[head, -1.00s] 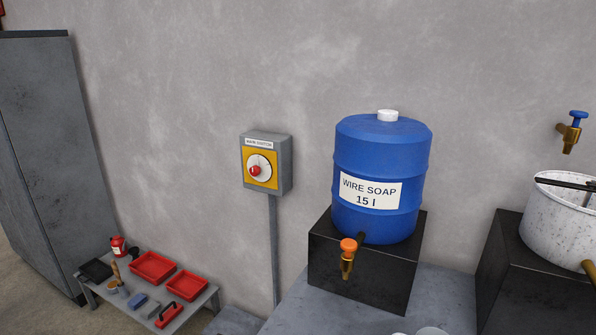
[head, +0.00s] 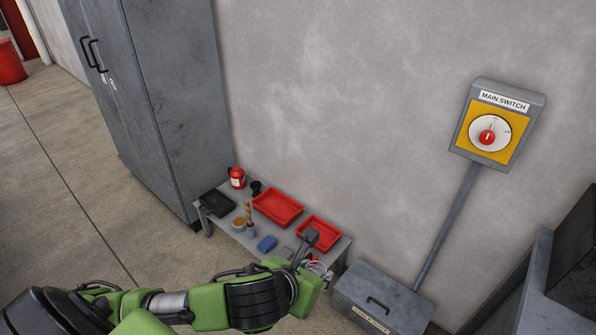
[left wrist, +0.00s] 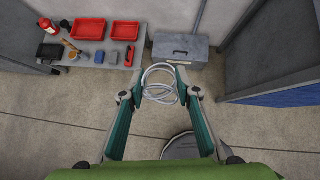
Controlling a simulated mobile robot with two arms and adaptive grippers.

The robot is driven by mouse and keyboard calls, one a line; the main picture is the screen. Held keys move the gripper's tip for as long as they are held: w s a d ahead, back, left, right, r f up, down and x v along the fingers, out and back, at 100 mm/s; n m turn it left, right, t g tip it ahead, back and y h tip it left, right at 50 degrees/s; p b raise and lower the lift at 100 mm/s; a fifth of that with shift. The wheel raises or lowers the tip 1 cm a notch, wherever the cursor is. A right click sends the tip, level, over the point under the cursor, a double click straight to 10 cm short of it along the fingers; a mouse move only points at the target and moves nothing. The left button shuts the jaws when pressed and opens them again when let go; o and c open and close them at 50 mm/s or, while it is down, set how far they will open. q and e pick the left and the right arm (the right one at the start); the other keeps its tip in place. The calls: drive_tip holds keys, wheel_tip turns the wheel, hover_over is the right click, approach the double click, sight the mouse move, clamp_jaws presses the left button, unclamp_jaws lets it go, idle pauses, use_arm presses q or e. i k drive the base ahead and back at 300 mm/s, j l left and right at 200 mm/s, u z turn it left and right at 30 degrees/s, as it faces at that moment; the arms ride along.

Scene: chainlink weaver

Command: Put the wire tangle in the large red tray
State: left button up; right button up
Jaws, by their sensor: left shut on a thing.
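The wire tangle (left wrist: 163,71) is a loose bundle of pale wire loops. My left gripper (left wrist: 160,94) is shut on it, with the loops between and beyond the fingertips. In the head view the tangle (head: 318,267) shows partly beside my left gripper (head: 308,252), in front of the low bench's right end. The large red tray (head: 277,208) lies on the bench, left of a smaller red tray (head: 319,232). In the left wrist view the large tray (left wrist: 88,32) lies beyond and left of the tangle, and looks empty. My right gripper is out of view.
The low grey bench (left wrist: 106,44) also holds a red bottle (head: 237,177), a black tray (head: 216,204), a blue block (head: 266,243) and small items. A grey toolbox (head: 383,302) stands right of the bench. A tall cabinet (head: 165,95) stands behind left.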

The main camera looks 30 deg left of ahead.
sight(278, 210)
drive_tip(key=i+j, duration=0.15)
drive_tip(key=j, duration=0.35)
drive_tip(key=i+j+z, duration=0.1)
drive_tip(key=j, duration=0.45)
drive_tip(key=i+j, duration=0.1)
drive_tip(key=j, duration=0.4)
drive_tip(key=i+j+z, duration=0.1)
drive_tip(key=j, duration=0.45)
drive_tip(key=i+j, duration=0.1)
drive_tip(key=j, duration=0.45)
